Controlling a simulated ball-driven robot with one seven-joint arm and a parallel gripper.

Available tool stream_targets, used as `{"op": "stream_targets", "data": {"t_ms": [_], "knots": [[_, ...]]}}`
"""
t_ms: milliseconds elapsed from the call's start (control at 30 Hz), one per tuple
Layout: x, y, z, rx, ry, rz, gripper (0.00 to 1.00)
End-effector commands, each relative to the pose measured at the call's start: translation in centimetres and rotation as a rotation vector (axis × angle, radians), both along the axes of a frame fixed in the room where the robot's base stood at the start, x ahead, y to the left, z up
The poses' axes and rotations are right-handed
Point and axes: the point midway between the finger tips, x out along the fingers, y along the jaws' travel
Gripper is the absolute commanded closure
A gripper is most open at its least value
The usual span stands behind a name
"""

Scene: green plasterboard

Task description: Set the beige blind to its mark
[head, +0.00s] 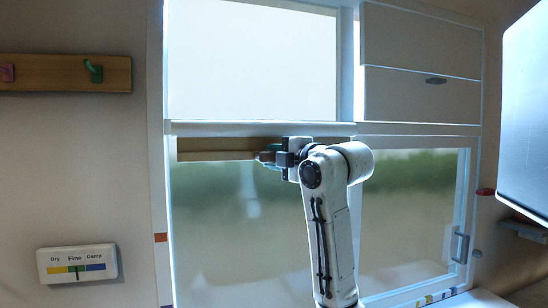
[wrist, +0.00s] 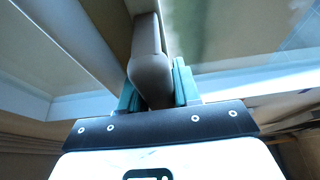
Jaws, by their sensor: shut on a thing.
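The beige blind (head: 215,150) shows as a short tan strip at the top of the lower left window pane. My gripper (head: 271,156) is at the strip's right end. In the wrist view, my gripper (wrist: 155,85) is shut on a rounded grey-brown handle (wrist: 150,70), which lies between its teal fingers. Whether the handle is joined to the blind is partly hidden. An orange-brown mark (head: 160,237) is on the left window frame, well below the strip; I cannot tell if it is the blind's mark.
A panel with a dark handle (head: 436,80) covers the upper right window. A red piece (head: 485,191) is on the right of the frame. A hook rail (head: 70,73) and a Dry/Fine/Damp gauge (head: 77,263) are on the left wall.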

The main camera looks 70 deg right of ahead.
Motion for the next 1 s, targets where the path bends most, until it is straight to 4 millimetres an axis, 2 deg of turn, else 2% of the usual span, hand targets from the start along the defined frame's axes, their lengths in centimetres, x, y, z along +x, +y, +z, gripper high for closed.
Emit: {"op": "stream_targets", "data": {"t_ms": [267, 467, 567, 1000], "knots": [[0.0, 0.0, -0.1, 0.0, -0.001, 0.0, 1.0], [0.0, 0.0, -2.0, 0.0, -0.001, -0.001, 1.0], [-0.1, 0.0, -3.9, 0.0, 0.0, -0.001, 1.0], [-0.1, 0.0, -14.6, 0.002, 0.001, -0.001, 1.0]]}}
